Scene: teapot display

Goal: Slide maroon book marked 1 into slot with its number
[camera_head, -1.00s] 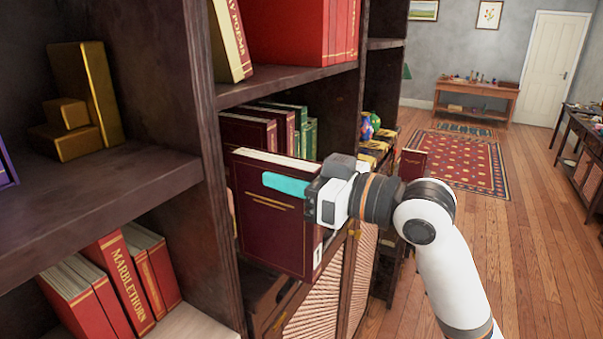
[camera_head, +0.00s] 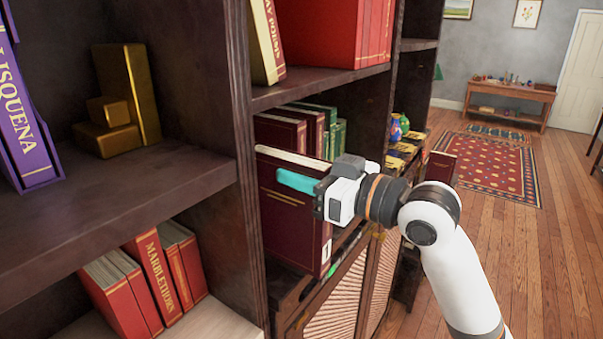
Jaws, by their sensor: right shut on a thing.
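The maroon book (camera_head: 290,225) is upright, with gold lines on its cover and a white 1 low on its spine edge. My right gripper (camera_head: 300,182) is shut on its upper part, with a teal finger against the cover. The book is at the front of the middle shelf bay, beside the dark upright post. Maroon books (camera_head: 279,132) and green books (camera_head: 330,125) stand on the shelf behind it. The slot with the book's number cannot be made out; the held book hides part of the shelf. My left gripper is not in view.
The dark bookcase post (camera_head: 246,170) stands just left of the held book. Another maroon book (camera_head: 441,166) stands beyond my wrist. Open floor lies to the right.

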